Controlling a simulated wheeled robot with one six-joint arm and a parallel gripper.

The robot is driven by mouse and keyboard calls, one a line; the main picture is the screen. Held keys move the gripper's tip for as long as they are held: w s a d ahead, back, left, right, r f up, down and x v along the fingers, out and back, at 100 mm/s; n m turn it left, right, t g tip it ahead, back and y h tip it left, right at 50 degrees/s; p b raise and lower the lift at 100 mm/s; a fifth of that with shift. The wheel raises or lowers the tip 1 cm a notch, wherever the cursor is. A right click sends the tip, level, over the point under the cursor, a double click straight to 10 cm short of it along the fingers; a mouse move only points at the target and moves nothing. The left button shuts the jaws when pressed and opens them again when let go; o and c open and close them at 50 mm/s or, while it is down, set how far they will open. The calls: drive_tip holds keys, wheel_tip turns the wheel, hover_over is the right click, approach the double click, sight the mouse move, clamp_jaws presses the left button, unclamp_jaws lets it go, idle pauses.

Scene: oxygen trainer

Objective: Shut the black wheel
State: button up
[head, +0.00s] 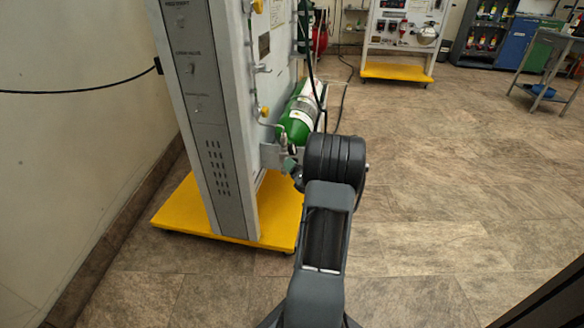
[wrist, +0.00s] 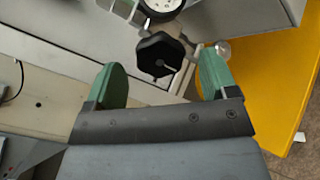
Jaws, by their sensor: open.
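The black wheel (wrist: 160,55) is a lobed knob in the upper middle of the wrist view, below a round white-faced gauge (wrist: 163,4). My gripper (wrist: 167,75) has two green fingers spread apart, one on each side of the wheel in the picture. The wheel appears between and slightly beyond the fingertips; I see no contact. In the head view my arm reaches to the trainer panel (head: 222,120), and its dark wrist hides the wheel and most of my gripper there.
The trainer stands on a yellow base (head: 180,212). A green cylinder (head: 297,122) lies behind my wrist. A small clear round part (wrist: 223,48) is near the right finger. A second panel with a yellow base (head: 396,72) stands at the back.

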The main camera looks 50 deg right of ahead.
drive_tip(key=shift+b+x, duration=0.3)
drive_tip(key=shift+x, duration=1.35)
drive_tip(key=c, duration=0.9)
